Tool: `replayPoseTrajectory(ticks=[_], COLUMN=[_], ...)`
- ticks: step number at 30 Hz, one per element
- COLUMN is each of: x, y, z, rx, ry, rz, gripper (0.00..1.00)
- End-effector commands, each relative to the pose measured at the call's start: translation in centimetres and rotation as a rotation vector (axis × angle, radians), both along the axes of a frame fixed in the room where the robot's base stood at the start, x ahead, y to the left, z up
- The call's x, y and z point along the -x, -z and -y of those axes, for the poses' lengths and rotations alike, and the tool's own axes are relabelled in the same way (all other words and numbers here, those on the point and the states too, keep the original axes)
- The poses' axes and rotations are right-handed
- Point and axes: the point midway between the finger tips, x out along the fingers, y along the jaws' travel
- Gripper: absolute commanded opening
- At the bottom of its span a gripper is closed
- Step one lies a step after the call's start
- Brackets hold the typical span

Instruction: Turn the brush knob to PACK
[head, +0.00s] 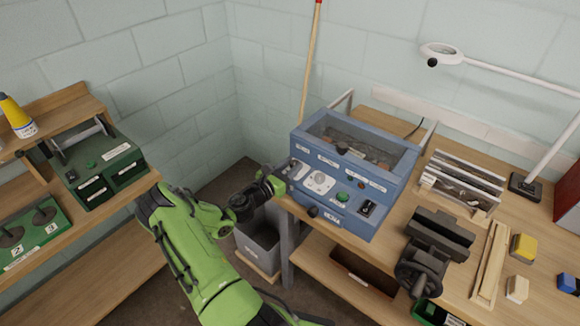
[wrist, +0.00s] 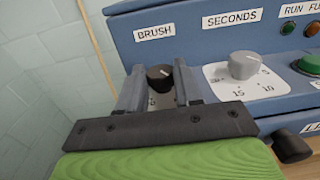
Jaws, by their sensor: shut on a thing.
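The blue machine (head: 372,203) stands on the workbench in the head view, and its front panel fills much of the wrist view (wrist: 210,65). The dark brush knob (wrist: 160,78) sits under the BRUSH label (wrist: 155,33), with a pale mark on its top. My gripper (wrist: 160,88) has its two grey fingers on either side of this knob and is shut on it. The scale around the knob is mostly hidden by the fingers, so I cannot read its setting. In the head view my gripper (head: 278,184) reaches the panel's left end and covers the knob.
Right of the brush knob is the grey SECONDS knob (wrist: 244,65), then a green button (wrist: 308,65). A dark handle (wrist: 291,146) sticks out below the panel. A grey bin (head: 262,240) stands under my arm. A vise (head: 430,250) is on the bench to the right.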

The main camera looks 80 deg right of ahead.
Motion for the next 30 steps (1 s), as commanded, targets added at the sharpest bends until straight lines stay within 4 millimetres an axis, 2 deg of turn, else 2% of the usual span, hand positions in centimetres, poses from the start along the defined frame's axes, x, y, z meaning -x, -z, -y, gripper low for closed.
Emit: replayPoseTrajectory(ticks=[9,19,20,21,25,30], x=[0.58,0.48,0.48,0.47,0.47,0.48], y=[-0.09,-0.07,-0.07,-0.07,-0.05,-0.04], z=[-0.20,-0.19,-0.19,-0.20,-0.20,-0.20], rx=[-0.002,-0.002,-0.002,-0.002,-0.002,-0.003], ry=[-0.217,-0.240,-0.240,-0.240,-0.240,-0.239], rz=[-0.005,0.000,0.000,0.000,0.000,0.001], gripper=[0.04,0.04,0.36,0.42,0.60,0.60])
